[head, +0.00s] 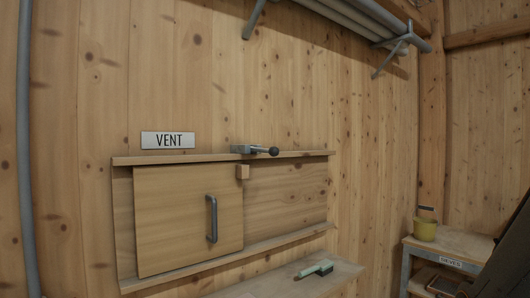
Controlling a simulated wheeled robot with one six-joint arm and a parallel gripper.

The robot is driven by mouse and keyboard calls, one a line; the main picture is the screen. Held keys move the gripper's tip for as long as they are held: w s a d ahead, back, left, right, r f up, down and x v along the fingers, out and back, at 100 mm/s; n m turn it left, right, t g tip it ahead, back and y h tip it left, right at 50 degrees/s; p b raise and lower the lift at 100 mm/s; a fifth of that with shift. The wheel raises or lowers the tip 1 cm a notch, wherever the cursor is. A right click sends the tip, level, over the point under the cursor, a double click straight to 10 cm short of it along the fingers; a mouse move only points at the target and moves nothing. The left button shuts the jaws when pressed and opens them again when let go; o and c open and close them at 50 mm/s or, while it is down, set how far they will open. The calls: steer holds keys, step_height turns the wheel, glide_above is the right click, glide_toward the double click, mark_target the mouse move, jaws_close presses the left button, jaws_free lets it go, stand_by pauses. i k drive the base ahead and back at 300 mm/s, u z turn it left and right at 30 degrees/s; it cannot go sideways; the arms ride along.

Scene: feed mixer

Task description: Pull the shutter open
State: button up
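The shutter (170,222) is a pale wooden panel in the left part of a wooden frame with an upper rail (290,154) and a lower rail (285,238). A grey vertical bar handle (211,219) sits near its right edge. A small wooden block (242,172) is at its top right corner, under the upper rail. A grey metal latch (252,150) with a dark knob sits on the upper rail. Right of the shutter, wood boards (285,195) show between the rails. My gripper is not in view.
A VENT sign (168,140) is above the shutter. A ledge below carries a green-and-dark tool (313,270). Pipes rest on brackets (390,55) overhead. A dark shape blocks the right edge.

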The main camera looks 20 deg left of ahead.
mark_target(188, 214)
steer(key=u, duration=1.45)
